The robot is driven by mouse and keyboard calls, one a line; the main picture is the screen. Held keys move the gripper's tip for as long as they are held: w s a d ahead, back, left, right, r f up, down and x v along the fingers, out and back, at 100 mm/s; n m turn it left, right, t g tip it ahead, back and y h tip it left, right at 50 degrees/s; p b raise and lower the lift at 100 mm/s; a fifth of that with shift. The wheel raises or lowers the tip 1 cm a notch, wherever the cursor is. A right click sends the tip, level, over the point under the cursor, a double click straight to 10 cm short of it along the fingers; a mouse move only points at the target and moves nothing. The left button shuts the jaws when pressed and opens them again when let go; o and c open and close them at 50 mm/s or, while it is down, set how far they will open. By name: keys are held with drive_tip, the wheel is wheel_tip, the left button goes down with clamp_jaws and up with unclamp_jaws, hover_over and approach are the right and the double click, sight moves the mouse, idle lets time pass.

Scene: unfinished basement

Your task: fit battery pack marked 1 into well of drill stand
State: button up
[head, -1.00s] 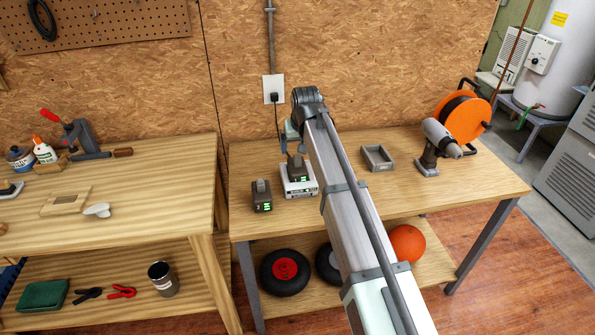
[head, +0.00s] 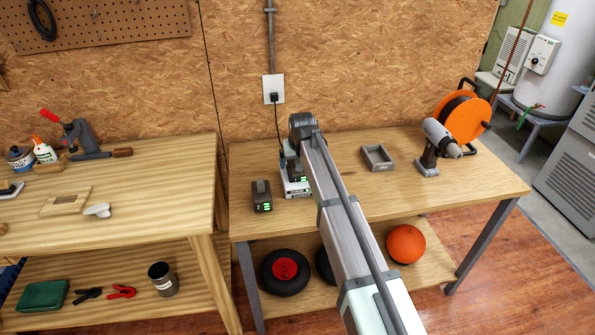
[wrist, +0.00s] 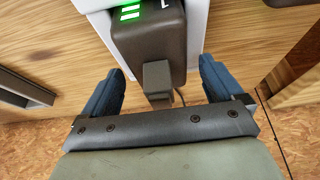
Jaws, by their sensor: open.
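A dark battery pack (head: 296,168) with green lights sits in a white charger (head: 297,188) on the right bench. In the wrist view this pack (wrist: 150,42) shows a partly cut-off white mark, perhaps a 1. My gripper (wrist: 160,85) is open, with one blue finger on each side of the pack's narrow end; contact is not clear. In the head view my arm largely hides the gripper. A second dark pack (head: 262,196) stands left of the charger. A grey open-topped tray (head: 377,157), possibly the stand's well, lies right of my arm. A drill (head: 437,142) stands farther right.
An orange cable reel (head: 465,117) stands behind the drill. The charger's cord runs to a wall outlet (head: 273,90). The bench top (head: 450,190) is clear at the front right. A second bench (head: 150,185) with tools stands left.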

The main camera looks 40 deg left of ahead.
drive_tip(key=shift+f, duration=0.1)
drive_tip(key=shift+c, duration=0.2)
drive_tip(key=c, duration=1.6)
wheel_tip(320, 180, up, 9)
drive_tip(key=shift+w+r, duration=0.1)
drive_tip(key=shift+r, duration=0.4)
drive_tip(key=w+d, duration=0.9)
drive_tip(key=w, duration=0.4)
drive_tip(key=w+d+f, duration=0.1)
drive_tip(key=w+d, duration=0.8)
drive_tip(key=w, duration=0.4)
drive_tip(key=shift+w+d, duration=0.2)
drive_tip(key=shift+w, duration=0.2)
